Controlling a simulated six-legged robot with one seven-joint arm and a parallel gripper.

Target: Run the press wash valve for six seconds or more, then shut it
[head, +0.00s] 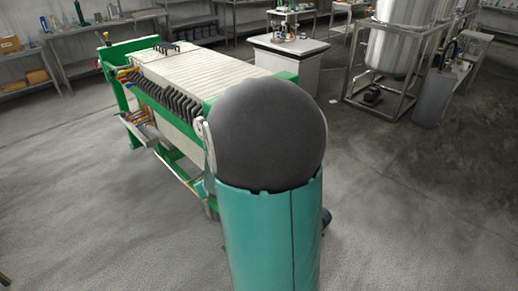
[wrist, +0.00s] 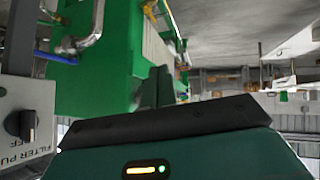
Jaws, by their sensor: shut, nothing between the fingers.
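The filter press (head: 200,75), with a green frame and a stack of pale plates, stands left of centre in the head view. Its green end (wrist: 105,60) fills the upper left of the wrist view. Bent silver pipework (wrist: 85,42) with a fitting is on that green face; I cannot tell which part is the wash valve or how its handle stands. My gripper (wrist: 157,87) shows in the wrist view with its dark green fingers together and empty, near the green end. My arm hides the press's near end in the head view.
A grey panel (wrist: 25,115) with a black knob (wrist: 22,125) and lettering "FILTER PU" and "OFF" is at the wrist view's left. A white cabinet (head: 287,65) and a steel tank (head: 395,45) on a frame stand behind. Floor at right is clear.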

